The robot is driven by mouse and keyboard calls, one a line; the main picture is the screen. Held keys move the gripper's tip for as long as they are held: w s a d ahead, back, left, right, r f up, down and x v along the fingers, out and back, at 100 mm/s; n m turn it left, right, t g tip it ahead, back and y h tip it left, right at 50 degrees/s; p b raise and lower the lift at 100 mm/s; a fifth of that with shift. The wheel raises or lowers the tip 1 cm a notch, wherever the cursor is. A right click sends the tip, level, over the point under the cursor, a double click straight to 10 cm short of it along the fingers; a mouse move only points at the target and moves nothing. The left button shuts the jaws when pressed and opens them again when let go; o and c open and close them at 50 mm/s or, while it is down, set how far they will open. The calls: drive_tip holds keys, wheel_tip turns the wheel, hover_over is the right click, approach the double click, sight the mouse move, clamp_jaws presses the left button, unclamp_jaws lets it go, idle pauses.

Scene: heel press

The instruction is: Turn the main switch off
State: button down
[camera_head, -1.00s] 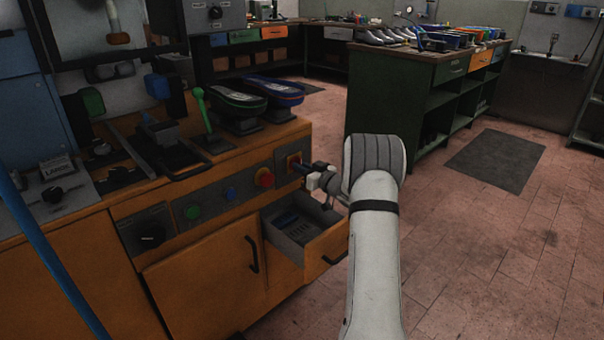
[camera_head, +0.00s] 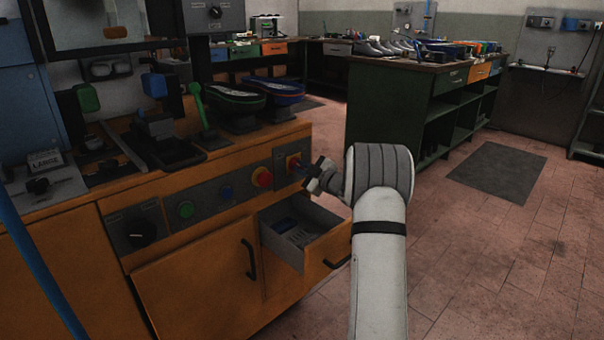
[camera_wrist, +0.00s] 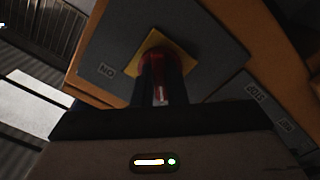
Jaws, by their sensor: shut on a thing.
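The main switch is a red handle on a yellow plate (camera_head: 293,162), set in a grey panel at the right end of the orange machine's front. In the wrist view its red knob (camera_wrist: 157,52) stands on the yellow plate (camera_wrist: 184,54). My gripper (camera_head: 307,170) is at the switch in the head view. In the wrist view my gripper (camera_wrist: 162,88) is shut on the red handle, with a dark finger on each side. A label lies upside down on the grey panel (camera_wrist: 107,71). The fingers hide part of the handle.
An open drawer (camera_head: 285,251) juts out just below my gripper. A red button (camera_head: 262,177) on a yellow ring sits left of the switch, with blue (camera_head: 227,193) and green (camera_head: 186,210) buttons beyond. The floor to the right is clear up to the green bench (camera_head: 390,115).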

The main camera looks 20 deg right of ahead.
drive_tip(key=shift+n, duration=0.4)
drive_tip(key=c, duration=1.5)
unclamp_jaws()
drive_tip(key=shift+o, duration=0.2)
drive_tip(key=p+v, duration=0.1)
drive_tip(key=v, duration=0.7)
drive_tip(key=shift+w, duration=0.1)
drive_tip(key=shift+r+p, duration=0.1)
drive_tip(key=shift+p, duration=0.2)
